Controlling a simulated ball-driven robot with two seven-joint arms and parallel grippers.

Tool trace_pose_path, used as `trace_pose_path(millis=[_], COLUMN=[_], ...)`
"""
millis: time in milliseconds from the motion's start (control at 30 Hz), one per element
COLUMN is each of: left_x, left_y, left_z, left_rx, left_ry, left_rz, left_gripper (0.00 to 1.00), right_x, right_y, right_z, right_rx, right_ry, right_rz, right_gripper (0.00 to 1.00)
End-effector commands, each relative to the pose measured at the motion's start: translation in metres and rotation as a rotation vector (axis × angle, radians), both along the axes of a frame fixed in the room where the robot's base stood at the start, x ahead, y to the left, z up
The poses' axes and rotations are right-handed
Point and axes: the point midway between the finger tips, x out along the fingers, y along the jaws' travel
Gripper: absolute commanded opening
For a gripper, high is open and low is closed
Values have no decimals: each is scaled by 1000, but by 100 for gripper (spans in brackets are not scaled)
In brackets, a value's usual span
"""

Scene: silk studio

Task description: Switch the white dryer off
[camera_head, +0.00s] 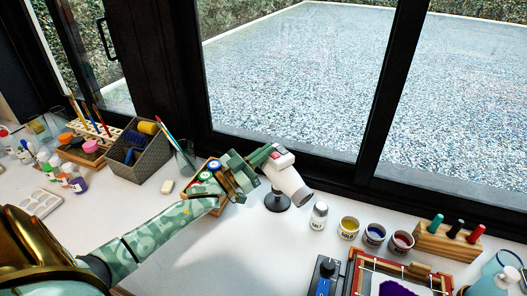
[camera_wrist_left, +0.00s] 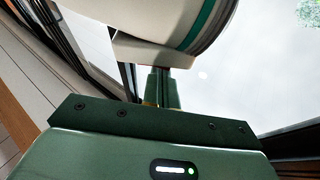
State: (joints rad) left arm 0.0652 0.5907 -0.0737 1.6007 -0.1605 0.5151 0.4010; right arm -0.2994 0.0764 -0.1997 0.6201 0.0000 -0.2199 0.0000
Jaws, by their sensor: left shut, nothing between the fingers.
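The white dryer (camera_head: 288,182) sits tilted on a black stand (camera_head: 277,202) on the white worktop, near the window. A red mark shows on its upper back end. My left gripper (camera_head: 264,152) is shut and empty, with its tips right at this back end; I cannot tell if they touch. In the left wrist view the dryer's white body (camera_wrist_left: 165,22) with a teal band fills the top, just beyond the closed fingers (camera_wrist_left: 161,88). I cannot make out a switch. My right gripper is not in view.
A wooden tray of small jars (camera_head: 203,172) lies under my left forearm. A white bottle (camera_head: 318,216), paint pots (camera_head: 374,235) and a wooden marker block (camera_head: 447,241) stand right of the dryer. A dark basket (camera_head: 139,157) is at left. The front middle of the worktop is clear.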

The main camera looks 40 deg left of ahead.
Motion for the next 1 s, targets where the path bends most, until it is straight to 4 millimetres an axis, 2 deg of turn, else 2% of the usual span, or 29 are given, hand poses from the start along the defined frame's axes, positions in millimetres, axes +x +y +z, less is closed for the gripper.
trace_pose_path(millis=[167, 233, 500, 633, 767, 800, 867, 1000], left_x=[0, 0, 0, 1, 3, 1, -15, -45], left_y=[0, 1, 1, 2, 4, 5, 9, 17], left_z=[0, -3, -4, 13, 44, 46, 29, 17], left_rx=[-8, -60, -59, -59, -60, -61, -62, -62], left_ry=[3, 21, 21, 18, 13, 17, 23, 22], left_rz=[0, 1, 1, 1, 1, 1, 1, 1], left_gripper=[0, 0, 0, 0, 0, 0, 0, 0], right_x=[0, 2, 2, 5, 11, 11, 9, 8], right_y=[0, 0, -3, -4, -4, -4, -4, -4], right_z=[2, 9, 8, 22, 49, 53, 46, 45], right_rx=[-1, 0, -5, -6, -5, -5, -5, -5], right_ry=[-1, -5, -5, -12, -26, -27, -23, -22], right_rz=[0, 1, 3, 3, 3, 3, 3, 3], right_gripper=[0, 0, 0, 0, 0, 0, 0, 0])
